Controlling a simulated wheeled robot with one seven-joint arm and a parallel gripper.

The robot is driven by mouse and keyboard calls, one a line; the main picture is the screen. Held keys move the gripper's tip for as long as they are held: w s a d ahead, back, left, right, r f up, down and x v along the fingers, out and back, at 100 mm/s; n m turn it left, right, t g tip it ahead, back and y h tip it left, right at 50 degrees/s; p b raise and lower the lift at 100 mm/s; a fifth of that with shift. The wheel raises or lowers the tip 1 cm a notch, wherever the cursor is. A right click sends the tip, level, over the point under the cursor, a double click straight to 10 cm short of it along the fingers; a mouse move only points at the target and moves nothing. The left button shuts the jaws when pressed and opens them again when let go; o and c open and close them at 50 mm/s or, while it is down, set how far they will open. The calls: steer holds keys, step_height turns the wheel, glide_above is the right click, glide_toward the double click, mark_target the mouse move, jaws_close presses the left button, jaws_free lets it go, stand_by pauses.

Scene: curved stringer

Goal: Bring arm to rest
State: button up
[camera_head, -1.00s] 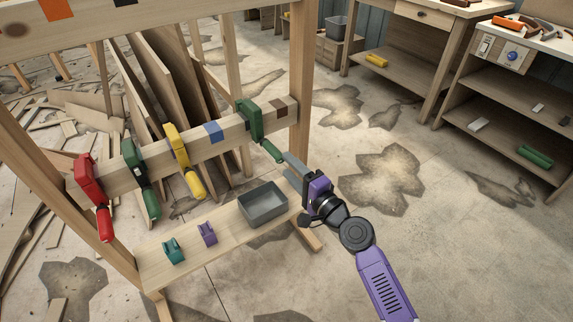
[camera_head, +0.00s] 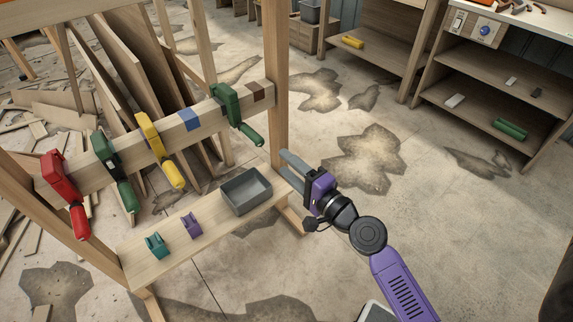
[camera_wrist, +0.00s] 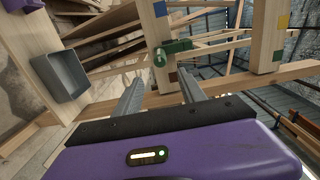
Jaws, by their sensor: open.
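My gripper (camera_head: 288,168) is at the right end of the wooden rack, beside its right post, with its grey fingers pointing up and left. It is open, and the wrist view shows its two fingers (camera_wrist: 160,95) apart with nothing between them. A green clamp (camera_head: 228,103) hangs on the rack's upper bar, left of the post. It also shows beyond the fingers in the wrist view (camera_wrist: 174,50). The purple arm reaches in from the lower right.
The bar also holds red (camera_head: 57,177), dark green (camera_head: 110,160) and yellow (camera_head: 150,136) clamps. The lower shelf carries a grey bin (camera_head: 247,191) and small teal (camera_head: 156,245) and purple (camera_head: 192,225) clamps. A workbench (camera_head: 490,85) stands at upper right. The floor between is clear.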

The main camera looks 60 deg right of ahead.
stand_by(0.4)
steer(key=s+a+r+n+g+y, duration=0.1)
steer(key=s+a+n+g+y, duration=0.25)
steer(key=s+a+n, duration=1.95)
step_height(320, 180, up, 18)
steer(key=s+d+m+p, duration=0.1)
steer(key=m+p, duration=0.1)
steer(key=p, duration=1.5)
steer(key=shift+s+d+f+t+y, duration=0.15)
steer(key=shift+s+d+t+y, duration=0.2)
steer(key=shift+t+y, duration=0.1)
